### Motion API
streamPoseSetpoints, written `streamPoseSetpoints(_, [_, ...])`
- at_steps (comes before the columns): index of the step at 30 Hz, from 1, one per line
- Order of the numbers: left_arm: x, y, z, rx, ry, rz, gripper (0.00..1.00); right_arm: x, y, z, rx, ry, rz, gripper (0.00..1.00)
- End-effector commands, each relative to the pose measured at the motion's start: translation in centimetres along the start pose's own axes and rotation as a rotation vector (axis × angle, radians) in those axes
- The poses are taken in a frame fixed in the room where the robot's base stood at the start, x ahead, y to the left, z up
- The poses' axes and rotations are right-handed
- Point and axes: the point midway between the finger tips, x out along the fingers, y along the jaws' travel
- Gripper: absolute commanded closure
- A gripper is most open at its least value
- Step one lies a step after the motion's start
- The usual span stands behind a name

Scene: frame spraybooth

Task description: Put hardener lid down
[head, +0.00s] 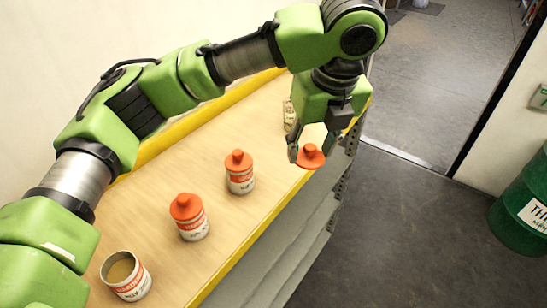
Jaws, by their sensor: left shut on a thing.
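My left gripper (309,149) is shut on an orange lid (311,158) near the far end of the wooden bench. The lid is round with a knob on top. I cannot tell whether it touches the bench or hangs just above it. An open can (126,275) with a white and orange label stands at the near end of the bench, and its tan contents show. Two more cans, one nearer (190,217) and one farther (240,172), stand upright with orange lids on. My right gripper is not in view.
The wooden bench (262,128) has a yellow edge and grey shelves below. A pale item (289,115) stands partly hidden behind my gripper. Bare bench lies between the lidded cans and the gripper. A green drum (522,205) stands on the floor at right.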

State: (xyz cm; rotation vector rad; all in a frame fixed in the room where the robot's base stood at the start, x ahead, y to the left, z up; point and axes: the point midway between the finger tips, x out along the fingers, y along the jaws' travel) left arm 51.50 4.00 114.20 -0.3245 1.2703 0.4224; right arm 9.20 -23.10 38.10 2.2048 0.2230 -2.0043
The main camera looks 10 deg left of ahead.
Motion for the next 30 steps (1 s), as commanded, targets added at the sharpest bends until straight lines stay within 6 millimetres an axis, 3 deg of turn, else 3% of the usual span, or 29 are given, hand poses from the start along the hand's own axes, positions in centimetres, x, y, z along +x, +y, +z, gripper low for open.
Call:
streamPoseSetpoints(4, [-0.4, -0.6, 0.0, 0.082, 0.002, -0.023, 0.68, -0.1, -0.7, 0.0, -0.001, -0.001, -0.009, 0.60])
streamPoseSetpoints(8, [0.6, -0.3, 1.2, 0.096, 0.005, -0.026, 0.68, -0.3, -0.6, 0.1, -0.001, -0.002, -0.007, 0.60])
streamPoseSetpoints(18, [6.2, 1.6, 7.9, 0.093, 0.004, -0.021, 0.68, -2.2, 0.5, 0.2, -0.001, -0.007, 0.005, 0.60])
streamPoseSetpoints(24, [10.2, 2.2, 9.4, 0.096, 0.003, -0.023, 0.68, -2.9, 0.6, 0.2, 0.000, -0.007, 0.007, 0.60])
streamPoseSetpoints(30, [11.9, 2.3, 10.0, 0.097, 0.002, -0.025, 0.68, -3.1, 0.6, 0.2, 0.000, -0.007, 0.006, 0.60])
